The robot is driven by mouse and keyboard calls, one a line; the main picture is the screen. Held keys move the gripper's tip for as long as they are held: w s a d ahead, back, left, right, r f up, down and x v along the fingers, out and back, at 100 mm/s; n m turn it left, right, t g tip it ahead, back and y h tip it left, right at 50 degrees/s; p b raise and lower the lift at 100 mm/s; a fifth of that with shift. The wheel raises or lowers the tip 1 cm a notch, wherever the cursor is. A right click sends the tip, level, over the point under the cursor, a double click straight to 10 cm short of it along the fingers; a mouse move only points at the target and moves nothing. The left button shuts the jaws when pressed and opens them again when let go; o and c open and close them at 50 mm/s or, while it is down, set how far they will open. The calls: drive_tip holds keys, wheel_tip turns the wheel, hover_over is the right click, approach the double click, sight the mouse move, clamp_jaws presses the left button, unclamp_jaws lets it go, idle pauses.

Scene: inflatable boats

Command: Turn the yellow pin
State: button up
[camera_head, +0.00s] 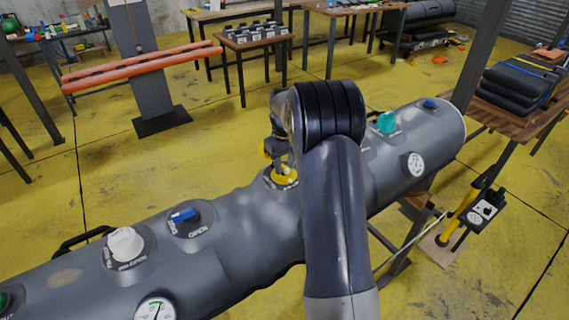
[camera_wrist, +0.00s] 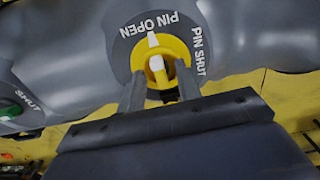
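The yellow pin (camera_head: 285,175) sits on a round grey plate on top of the long grey tube, partly hidden by my arm in the head view. In the wrist view the yellow pin (camera_wrist: 172,48) has a white stripe pointing up at the words PIN OPEN; PIN SHUT is printed to its right. My gripper (camera_wrist: 160,78) is open. Its two fingers are apart, with their tips at the lower left and lower right of the pin's raised part. I cannot tell whether they touch it. Any gap in depth is unclear.
On the same grey tube (camera_head: 235,228) are a white valve (camera_head: 125,243), a blue valve (camera_head: 184,215), a teal valve (camera_head: 386,123) and gauges. In the wrist view a green knob (camera_wrist: 20,97) marked SHUT is at left. A wooden table (camera_head: 520,125) with dark folded goods stands at right.

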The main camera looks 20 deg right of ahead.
sight(284, 167)
wheel_tip(284, 167, up, 11)
drive_tip(key=b, duration=0.1)
idle(0.3)
drive_tip(key=shift+f, duration=0.2)
wheel_tip(284, 167, down, 11)
drive_tip(key=shift+r+p, duration=0.1)
drive_tip(key=shift+p, duration=0.45)
drive_tip(key=shift+m, duration=0.3)
drive_tip(key=shift+r, duration=0.1)
